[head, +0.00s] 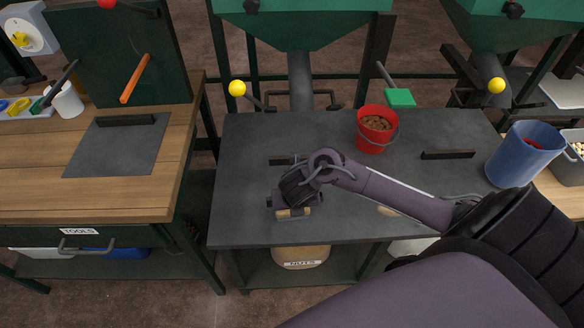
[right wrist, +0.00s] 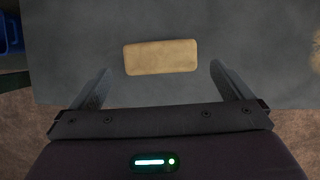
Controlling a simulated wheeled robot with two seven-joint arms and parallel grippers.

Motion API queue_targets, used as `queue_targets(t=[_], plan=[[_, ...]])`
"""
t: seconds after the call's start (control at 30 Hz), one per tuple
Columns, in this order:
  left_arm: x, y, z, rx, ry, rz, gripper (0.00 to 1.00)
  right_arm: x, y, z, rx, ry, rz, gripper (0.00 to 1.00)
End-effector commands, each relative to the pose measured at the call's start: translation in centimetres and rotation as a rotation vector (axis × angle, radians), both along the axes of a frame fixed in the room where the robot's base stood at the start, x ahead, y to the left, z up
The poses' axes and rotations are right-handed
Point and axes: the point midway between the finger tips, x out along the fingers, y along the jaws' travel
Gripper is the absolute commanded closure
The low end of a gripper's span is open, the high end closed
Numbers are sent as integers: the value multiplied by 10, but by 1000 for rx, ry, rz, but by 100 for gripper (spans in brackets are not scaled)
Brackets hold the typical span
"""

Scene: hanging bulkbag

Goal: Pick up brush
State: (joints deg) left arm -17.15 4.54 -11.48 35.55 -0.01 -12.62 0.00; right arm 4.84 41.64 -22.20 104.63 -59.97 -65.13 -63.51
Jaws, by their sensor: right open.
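A tan wooden block, which looks like the back of the brush (head: 293,212), lies on the dark grey table near its front left part. Any bristles are hidden. It also shows in the right wrist view as a tan rectangle (right wrist: 161,57). My right gripper (head: 294,203) is over the brush, pointing down. In the right wrist view its two fingers are spread, one on each side of the brush, with clear gaps and nothing between them touching. My left gripper is not in the views.
A red bucket of brown pieces (head: 376,128) stands at the table's back right. A blue bucket (head: 522,152) is at its right end. A dark bar (head: 447,155) lies between them. My forearm partly covers another tan thing (head: 388,210). A wooden bench (head: 40,165) is at left.

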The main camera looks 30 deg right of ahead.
Motion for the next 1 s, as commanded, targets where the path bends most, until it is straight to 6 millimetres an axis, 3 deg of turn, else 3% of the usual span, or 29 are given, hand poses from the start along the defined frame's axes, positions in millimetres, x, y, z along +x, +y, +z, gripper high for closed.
queue_targets(t=[0.5,0.8,1.0], plan=[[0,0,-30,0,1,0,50,19,-11,-66,3,-1,-5,0],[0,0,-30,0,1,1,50,21,-11,-69,4,-2,-3,0],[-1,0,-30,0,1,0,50,21,-11,-69,3,-2,-4,24]])
